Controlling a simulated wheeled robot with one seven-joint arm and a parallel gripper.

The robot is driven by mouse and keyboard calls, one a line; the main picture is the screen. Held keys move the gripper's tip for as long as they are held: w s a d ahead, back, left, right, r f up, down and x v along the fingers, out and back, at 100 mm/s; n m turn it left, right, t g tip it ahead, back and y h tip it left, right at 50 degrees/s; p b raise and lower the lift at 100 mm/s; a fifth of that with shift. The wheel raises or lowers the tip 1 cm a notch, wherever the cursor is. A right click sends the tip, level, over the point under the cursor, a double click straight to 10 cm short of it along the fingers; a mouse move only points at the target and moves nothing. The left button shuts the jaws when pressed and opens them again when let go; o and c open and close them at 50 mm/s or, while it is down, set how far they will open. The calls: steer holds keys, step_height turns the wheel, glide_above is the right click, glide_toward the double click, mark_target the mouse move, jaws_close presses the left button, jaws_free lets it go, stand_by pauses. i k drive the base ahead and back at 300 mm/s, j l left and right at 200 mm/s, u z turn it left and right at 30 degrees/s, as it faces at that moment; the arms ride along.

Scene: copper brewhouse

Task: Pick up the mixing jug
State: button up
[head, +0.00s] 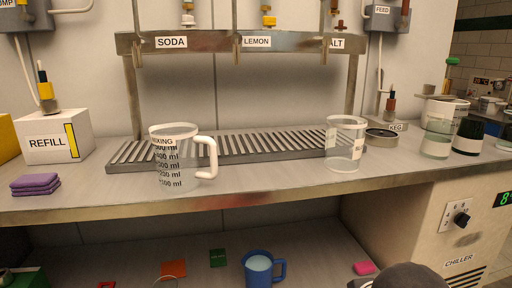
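The mixing jug (176,172) stands upright on the counter, left of the middle in the head view. It is clear, with a label reading MIXING at the rim, dark ml marks down its side and a white handle (211,158) on its right. It stands in front of the slatted drip tray (116,167) and hides part of it. It looks empty. No gripper fingers show in the view. A dark rounded shape at the bottom right edge may be part of my arm.
A clear cup (345,145) stands to the right on the counter (270,188). A purple cloth stack (35,184) and a REFILL box (54,136) are at left. The tap rail (200,43) hangs above. A blue mug (263,268) is on the lower shelf.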

mark_target(175, 145)
steer(key=l+u, duration=0.1)
steer(key=u, duration=0.4)
steer(key=l+u, duration=0.1)
steer(key=u, duration=0.9)
steer(key=l+u, duration=0.15)
steer(key=u, duration=0.35)
steer(key=k+l, duration=0.1)
steer(key=l, duration=0.15)
steer(key=k+l+u, duration=0.1)
steer(key=l, duration=0.15)
steer(key=i, duration=0.15)
